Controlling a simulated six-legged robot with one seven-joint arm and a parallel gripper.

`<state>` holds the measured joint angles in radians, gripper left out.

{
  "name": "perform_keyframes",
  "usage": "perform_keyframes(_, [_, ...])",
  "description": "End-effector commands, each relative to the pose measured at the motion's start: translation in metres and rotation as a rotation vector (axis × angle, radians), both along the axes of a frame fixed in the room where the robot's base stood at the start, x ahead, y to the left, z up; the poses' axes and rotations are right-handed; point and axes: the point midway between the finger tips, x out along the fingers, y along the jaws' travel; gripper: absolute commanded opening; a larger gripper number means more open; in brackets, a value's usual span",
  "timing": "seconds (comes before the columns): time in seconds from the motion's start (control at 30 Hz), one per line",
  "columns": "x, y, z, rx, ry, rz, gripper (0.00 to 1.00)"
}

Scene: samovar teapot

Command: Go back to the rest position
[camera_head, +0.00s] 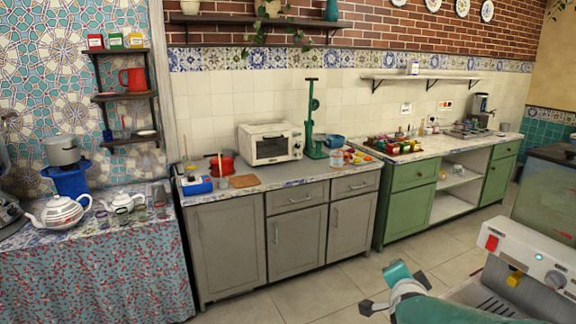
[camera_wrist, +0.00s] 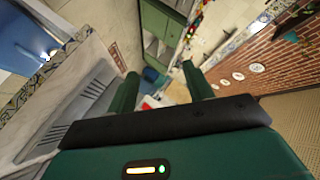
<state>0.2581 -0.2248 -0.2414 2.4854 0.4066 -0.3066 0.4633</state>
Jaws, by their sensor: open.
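My gripper (camera_wrist: 161,84) shows in the wrist view with its two green fingers spread apart. The gap between the fingers is empty. Behind it, the wrist view shows a tilted view of the room, with cabinets and a brick wall in the distance. In the head view, a teal part of my arm shows low at the right of centre, in front of the floor. It stands apart from the counters. The exact pose of the whole arm cannot be told from these frames.
A cloth-covered table (camera_head: 95,265) with a large white teapot (camera_head: 58,212) and a smaller teapot (camera_head: 122,204) stands at left. A grey cabinet (camera_head: 228,245) bears a white oven (camera_head: 270,144). A green cabinet (camera_head: 410,205) stands right. A white machine (camera_head: 525,262) is near my arm. Tiled floor (camera_head: 330,285) is clear.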

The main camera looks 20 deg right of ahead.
Motion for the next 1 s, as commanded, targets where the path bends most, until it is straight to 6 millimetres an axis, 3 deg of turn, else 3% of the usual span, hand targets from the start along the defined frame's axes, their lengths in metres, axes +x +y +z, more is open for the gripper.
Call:
perform_keyframes(0.03, [0.005,0.032,0.007,-0.009,0.047,0.114,0.51])
perform_keyframes(0.17, [0.000,0.110,0.015,-0.063,0.212,0.411,0.51])
perform_keyframes(0.3, [-0.032,0.180,0.020,-0.170,0.402,0.707,0.51])
perform_keyframes(0.4, [-0.066,0.217,0.022,-0.269,0.546,0.894,0.51])
perform_keyframes(0.5, [-0.099,0.238,0.022,-0.359,0.674,1.030,0.51])
perform_keyframes(0.63, [-0.129,0.249,0.022,-0.432,0.783,1.127,0.51])
perform_keyframes(0.93, [-0.138,0.250,0.022,-0.451,0.822,1.154,0.51])
perform_keyframes(1.0, [-0.138,0.250,0.022,-0.450,0.821,1.154,0.40])
